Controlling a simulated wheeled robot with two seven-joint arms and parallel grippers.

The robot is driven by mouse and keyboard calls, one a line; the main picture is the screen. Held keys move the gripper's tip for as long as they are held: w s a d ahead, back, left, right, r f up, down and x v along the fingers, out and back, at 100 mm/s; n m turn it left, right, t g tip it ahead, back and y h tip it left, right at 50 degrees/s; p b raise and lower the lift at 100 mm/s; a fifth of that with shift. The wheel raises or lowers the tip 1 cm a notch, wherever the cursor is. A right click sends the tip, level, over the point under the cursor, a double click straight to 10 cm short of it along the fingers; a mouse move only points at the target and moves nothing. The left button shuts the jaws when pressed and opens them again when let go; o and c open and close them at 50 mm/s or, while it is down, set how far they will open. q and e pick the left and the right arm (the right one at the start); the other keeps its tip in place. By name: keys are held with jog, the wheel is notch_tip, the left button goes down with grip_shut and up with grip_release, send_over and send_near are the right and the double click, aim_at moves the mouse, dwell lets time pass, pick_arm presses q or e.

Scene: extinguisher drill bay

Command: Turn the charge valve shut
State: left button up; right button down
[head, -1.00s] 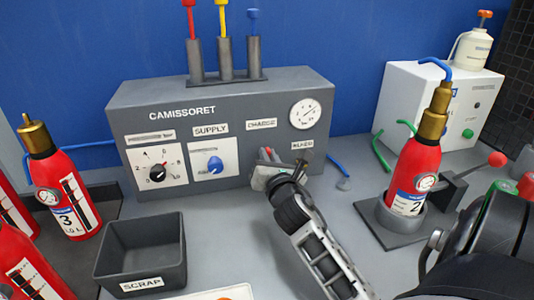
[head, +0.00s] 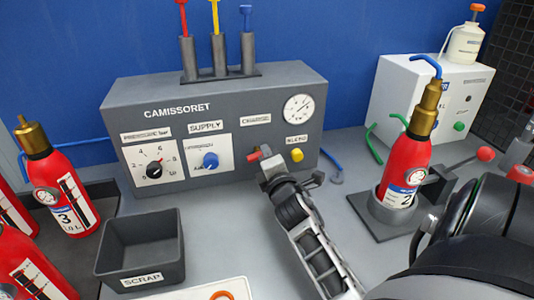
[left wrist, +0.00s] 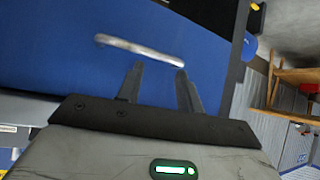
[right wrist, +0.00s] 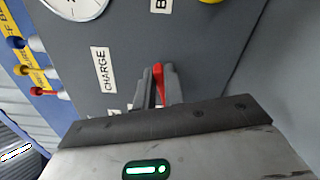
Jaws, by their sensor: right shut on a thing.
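The charge valve's red lever (right wrist: 158,84) shows in the right wrist view, on the grey panel beside the CHARGE label (right wrist: 102,70). My right gripper (right wrist: 155,88) is shut on it, one finger on each side. In the head view the right gripper (head: 264,160) is at the front of the grey charging console (head: 225,165), and a bit of the red lever (head: 253,156) shows; the valve's base is hidden. My left gripper (left wrist: 158,78) is open and empty, facing a blue surface with a silver handle (left wrist: 140,48); it is out of the head view.
The console carries a blue supply knob (head: 210,160), a black dial knob (head: 154,170), a gauge (head: 298,108) and a yellow bleed button (head: 297,155). Red extinguisher 2 (head: 405,165) stands in a holder at right. A scrap bin (head: 140,250) and extinguisher 3 (head: 60,190) are at left.

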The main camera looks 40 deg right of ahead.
jog(key=shift+f+m, duration=0.15)
jog(key=shift+m, duration=0.7)
jog(key=shift+f+m, duration=0.15)
jog(key=shift+m, duration=0.7)
jog(key=c, duration=1.5)
grip_release()
